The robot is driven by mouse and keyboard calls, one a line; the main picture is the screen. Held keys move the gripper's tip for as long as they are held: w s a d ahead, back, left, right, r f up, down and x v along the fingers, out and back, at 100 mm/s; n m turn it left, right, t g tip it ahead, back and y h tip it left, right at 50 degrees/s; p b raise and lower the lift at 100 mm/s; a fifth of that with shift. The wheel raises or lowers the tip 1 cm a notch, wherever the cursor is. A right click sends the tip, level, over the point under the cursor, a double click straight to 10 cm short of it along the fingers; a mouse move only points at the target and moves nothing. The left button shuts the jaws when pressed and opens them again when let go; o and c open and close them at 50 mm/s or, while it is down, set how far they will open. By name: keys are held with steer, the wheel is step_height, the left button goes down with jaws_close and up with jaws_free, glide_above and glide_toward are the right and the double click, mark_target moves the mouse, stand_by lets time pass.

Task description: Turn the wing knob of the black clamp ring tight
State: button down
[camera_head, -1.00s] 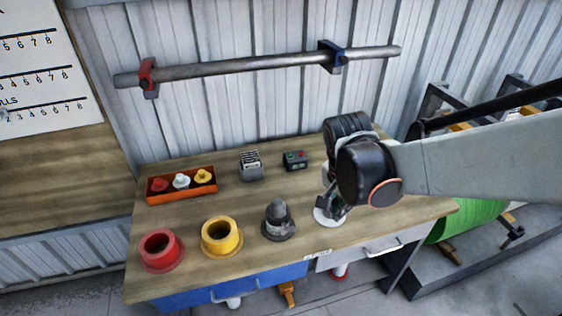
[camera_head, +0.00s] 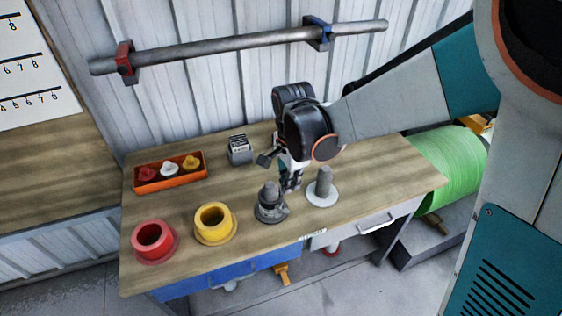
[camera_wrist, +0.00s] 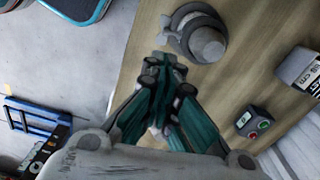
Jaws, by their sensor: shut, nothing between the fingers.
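The black clamp ring (camera_head: 270,212) sits around the foot of a grey upright plug on the wooden table. The ring and plug also show in the wrist view (camera_wrist: 184,22), just beyond my fingertips. A small light lug, perhaps the wing knob (camera_wrist: 164,24), sticks out from the ring's left side there; its turn position cannot be told. My gripper (camera_head: 290,188) points down just right of the ring, close behind it. In the wrist view its fingers (camera_wrist: 165,66) are together and empty. I cannot tell whether they touch the knob.
A grey post on a white disc (camera_head: 323,190) stands close to the right. Yellow (camera_head: 215,224) and red (camera_head: 154,241) flanged cups stand left. An orange tray (camera_head: 170,178) with small knobs and a grey block (camera_head: 239,150) are behind. A button box (camera_wrist: 252,121) shows in the wrist view.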

mark_target(282, 214)
step_height(282, 214, down, 9)
steer(key=b, duration=0.3)
steer(key=shift+r, duration=0.15)
